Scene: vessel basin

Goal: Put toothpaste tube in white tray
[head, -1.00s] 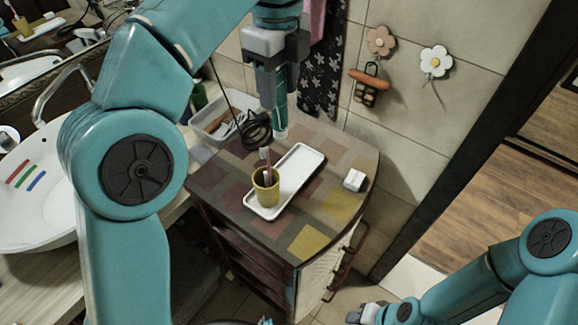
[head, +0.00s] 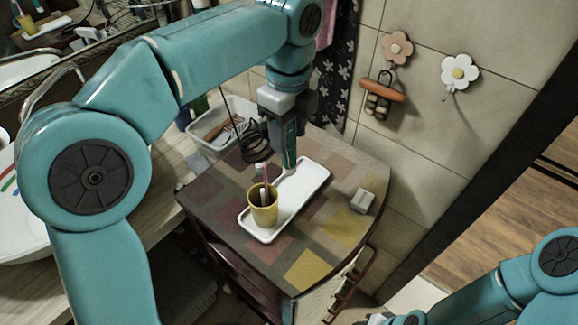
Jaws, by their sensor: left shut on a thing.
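The white tray (head: 308,186) lies on the patchwork top of the small cabinet. A yellow cup (head: 263,212) with a toothbrush in it stands on the tray's near left part. My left gripper (head: 283,135) points down and is shut on the toothpaste tube (head: 290,148), a teal tube held upright. The tube's lower end is by the far left end of the tray; I cannot tell whether it touches. My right gripper (head: 377,319) is at the bottom edge, mostly cut off.
A bin (head: 208,122) with several items stands behind left, with a dark coiled cord (head: 256,143) beside it. A small white box (head: 363,202) is right of the tray. The basin is at far left. The tray's far right part is clear.

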